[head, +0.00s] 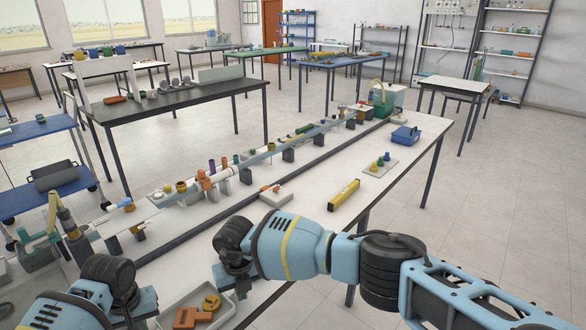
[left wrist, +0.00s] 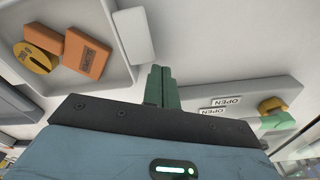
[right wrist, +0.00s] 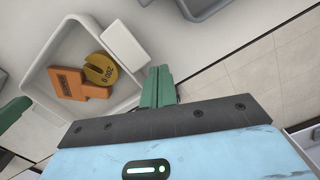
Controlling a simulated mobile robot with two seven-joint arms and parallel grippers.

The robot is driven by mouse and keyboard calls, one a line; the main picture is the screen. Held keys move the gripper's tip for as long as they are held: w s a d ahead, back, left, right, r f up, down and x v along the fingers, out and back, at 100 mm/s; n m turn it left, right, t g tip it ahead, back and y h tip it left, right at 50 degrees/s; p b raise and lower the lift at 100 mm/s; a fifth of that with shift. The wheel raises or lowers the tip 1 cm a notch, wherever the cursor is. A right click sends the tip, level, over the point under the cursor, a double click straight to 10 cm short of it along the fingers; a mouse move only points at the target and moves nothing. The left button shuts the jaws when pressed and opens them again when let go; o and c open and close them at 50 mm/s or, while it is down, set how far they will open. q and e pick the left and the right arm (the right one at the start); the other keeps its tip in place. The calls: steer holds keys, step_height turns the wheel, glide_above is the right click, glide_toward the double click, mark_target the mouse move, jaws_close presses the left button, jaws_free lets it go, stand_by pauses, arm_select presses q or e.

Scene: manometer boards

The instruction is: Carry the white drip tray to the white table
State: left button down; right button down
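The white drip tray (head: 178,321) lies on the near bench, holding an orange block and a yellow slotted weight. It shows in the left wrist view (left wrist: 108,62) and right wrist view (right wrist: 50,100), with a pale tab on its rim near the fingers in each. My left gripper (head: 146,301) is at its left side and my right gripper (head: 238,280) at its right. In the wrist views both pairs of green fingers look closed together, beside the tabs, with nothing visible between them. A small white-topped table (head: 456,84) stands at the back right.
The long bench (head: 310,195) carries pipework, a yellow level (head: 344,195), a blue box (head: 405,135) and a small plate with knobs (head: 379,166). A black-topped table (head: 190,98) stands beyond it. Floor (head: 490,210) to the right is clear.

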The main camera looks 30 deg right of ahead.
arm_select(q)
steer(key=c, duration=1.8)
jaws_free()
steer(key=shift+a, duration=0.1)
arm_select(e)
steer(key=shift+d, duration=0.1)
arm_select(q)
steer(key=shift+o, duration=0.4)
arm_select(e)
steer(key=c, duration=1.7)
jaws_free()
steer(key=shift+f, duration=0.1)
arm_select(q)
step_height(320, 180, up, 12)
steer(key=s, duration=0.1)
steer(key=shift+f, duration=0.1)
arm_select(e)
steer(key=r, duration=0.8)
steer(key=s+r, duration=0.1)
steer(key=r, duration=0.3)
